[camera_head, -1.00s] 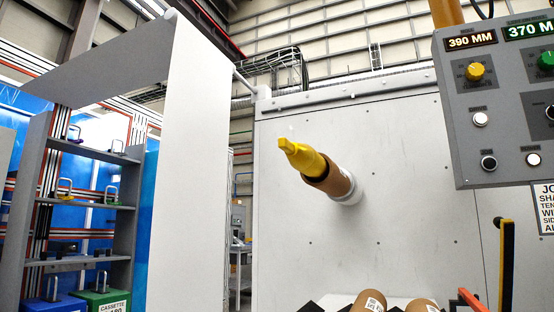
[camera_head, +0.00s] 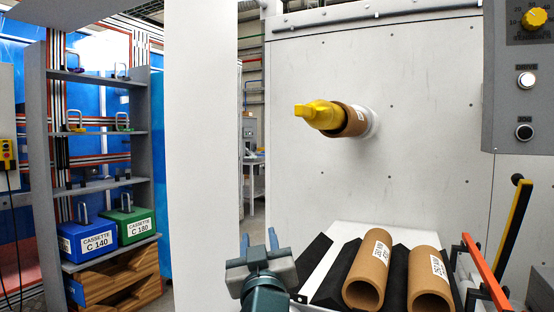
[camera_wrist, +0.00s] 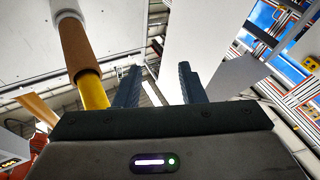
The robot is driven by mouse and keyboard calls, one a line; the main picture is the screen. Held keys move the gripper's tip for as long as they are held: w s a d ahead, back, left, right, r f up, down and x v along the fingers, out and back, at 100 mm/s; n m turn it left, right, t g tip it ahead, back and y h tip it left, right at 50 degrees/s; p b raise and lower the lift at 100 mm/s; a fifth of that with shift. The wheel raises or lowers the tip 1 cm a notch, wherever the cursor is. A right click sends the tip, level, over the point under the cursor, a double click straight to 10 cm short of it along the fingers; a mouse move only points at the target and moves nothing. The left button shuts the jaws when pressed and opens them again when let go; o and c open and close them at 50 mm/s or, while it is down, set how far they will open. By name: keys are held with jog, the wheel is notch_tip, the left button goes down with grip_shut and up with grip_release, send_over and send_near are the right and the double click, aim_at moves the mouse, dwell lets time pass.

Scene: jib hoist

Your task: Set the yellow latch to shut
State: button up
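A yellow latch piece (camera_head: 312,113) forms the free end of a shaft that sticks out of the white panel. It sits in front of a brown cardboard core (camera_head: 356,120) on the shaft. My gripper (camera_head: 258,243) is in the lower middle of the head view, below and to the left of the latch and apart from it. In the wrist view my gripper (camera_wrist: 158,88) shows two dark fingers spread apart with nothing between them. The yellow piece (camera_wrist: 93,92) and the core (camera_wrist: 80,48) show left of the fingers there. The lower end of the yellow piece is hidden by the gripper body.
Two cardboard cores (camera_head: 368,272) lie on a dark cradle (camera_head: 328,290) at the lower right. An orange bar (camera_head: 484,268) and a yellow-black lever (camera_head: 512,230) stand beside them. A control box (camera_head: 515,85) hangs upper right. A white post (camera_head: 200,160) and a cassette shelf (camera_head: 100,182) are left.

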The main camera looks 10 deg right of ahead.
notch_tip(320, 180, up, 10)
jog(key=s+d+m+t+h+p, duration=0.1)
jog(key=s+m+t+h+p, duration=0.15)
jog(key=h, duration=0.25)
jog(key=m+g+h+p, duration=0.2)
jog(key=m+h+p, duration=0.1)
jog(key=m+h, duration=0.5)
send_near(312, 113)
jog(key=s+a+n+h, duration=0.1)
jog(key=s+a+n, duration=0.1)
jog(key=a, duration=0.1)
jog(key=shift+m, duration=0.25)
jog(key=p+x, duration=0.2)
jog(key=x, duration=1)
jog(key=shift+w+d+r, duration=0.2)
jog(key=shift+d, duration=0.1)
jog(key=shift+c, duration=0.3)
